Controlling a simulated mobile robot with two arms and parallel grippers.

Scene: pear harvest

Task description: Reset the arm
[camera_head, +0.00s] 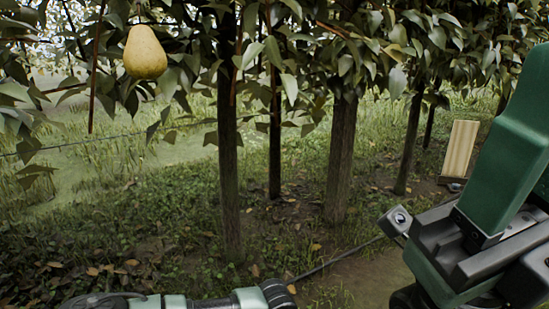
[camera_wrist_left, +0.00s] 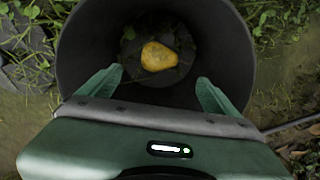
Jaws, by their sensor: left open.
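A yellow pear (camera_wrist_left: 158,56) lies at the bottom of a dark round bucket (camera_wrist_left: 75,45) in the left wrist view. My left gripper (camera_wrist_left: 160,92) is over the bucket's near rim. Its two green fingers are wide apart with nothing between them, and the pear lies deeper, clear of them. In the head view only part of my left arm shows along the bottom edge. My right gripper (camera_head: 510,140) is close to the camera at the right, with one large green finger pointing up. Its other finger cannot be made out.
A yellow pear (camera_head: 145,52) hangs among leaves at the upper left in the head view. Several trunks (camera_head: 341,160) stand across the middle. A pale wooden board (camera_head: 460,148) leans at the right. Grass and a dirt path lie below.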

